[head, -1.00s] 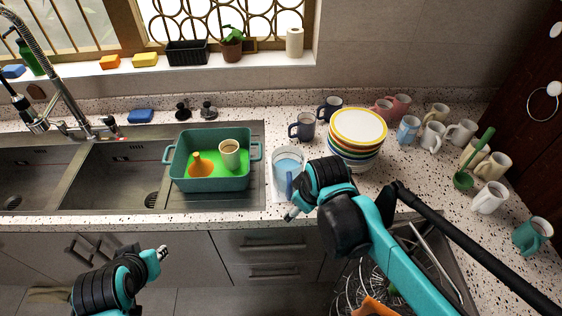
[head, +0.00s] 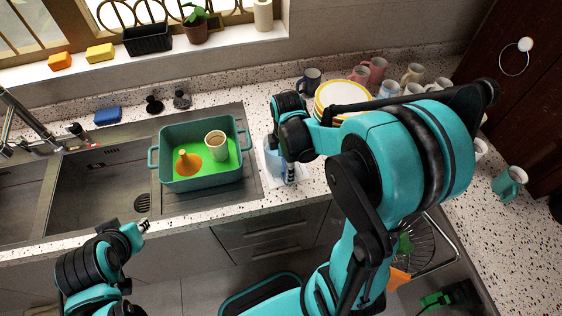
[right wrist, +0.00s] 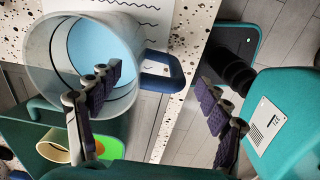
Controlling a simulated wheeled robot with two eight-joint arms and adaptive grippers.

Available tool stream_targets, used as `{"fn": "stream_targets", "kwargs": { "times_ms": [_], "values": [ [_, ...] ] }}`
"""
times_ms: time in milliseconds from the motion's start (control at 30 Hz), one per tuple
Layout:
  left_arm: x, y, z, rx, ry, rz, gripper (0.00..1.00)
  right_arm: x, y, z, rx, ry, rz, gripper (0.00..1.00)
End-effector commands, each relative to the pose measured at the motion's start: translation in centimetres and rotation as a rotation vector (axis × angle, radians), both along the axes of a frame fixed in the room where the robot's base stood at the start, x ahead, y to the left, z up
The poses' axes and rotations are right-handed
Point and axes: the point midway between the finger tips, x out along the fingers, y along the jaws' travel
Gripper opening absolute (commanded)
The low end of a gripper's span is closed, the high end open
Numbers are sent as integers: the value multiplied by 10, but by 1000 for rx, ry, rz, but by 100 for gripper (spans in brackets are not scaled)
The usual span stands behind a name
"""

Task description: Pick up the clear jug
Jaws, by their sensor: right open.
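The clear jug (head: 269,166) stands on a white printed sheet on the counter, right of the sink, largely hidden by my right arm in the head view. In the right wrist view the jug (right wrist: 46,52) shows its open mouth, pale blue inside and a dark blue handle (right wrist: 164,72). My right gripper (head: 290,173) is at the jug. In the right wrist view its open fingers (right wrist: 158,84) are spread either side of the handle, one over the jug's mouth. Contact cannot be told. My left gripper (head: 143,227) hangs in front of the counter, away from the jug; its jaws are too small to read.
A teal tub (head: 165,147) with an orange funnel (head: 188,163) and a cream cup (head: 215,144) stands left of the jug, by the sink. Stacked plates (head: 343,93) and several mugs stand behind my right arm. A wire rack (head: 430,250) is at lower right.

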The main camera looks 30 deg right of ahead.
Motion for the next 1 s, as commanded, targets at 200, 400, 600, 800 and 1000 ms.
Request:
{"fn": "stream_targets", "kwargs": {
  "times_ms": [200, 400, 600, 800, 1000],
  "values": [
    [0, 0, -6, 0, 0, 0, 26, 1, 0, -20, 0, -1, -1, 78],
    [0, 0, -6, 0, 0, 0, 26, 1, 0, -19, 0, -1, -1, 75],
    [0, 0, -6, 0, 0, 0, 26, 1, 0, -19, 0, -1, -1, 22],
    [0, 0, -6, 0, 0, 0, 26, 1, 0, -19, 0, -2, -1, 0],
    [0, 0, -5, 0, 0, 0, 26, 1, 0, -18, 0, -2, -1, 0]
  ]
}}
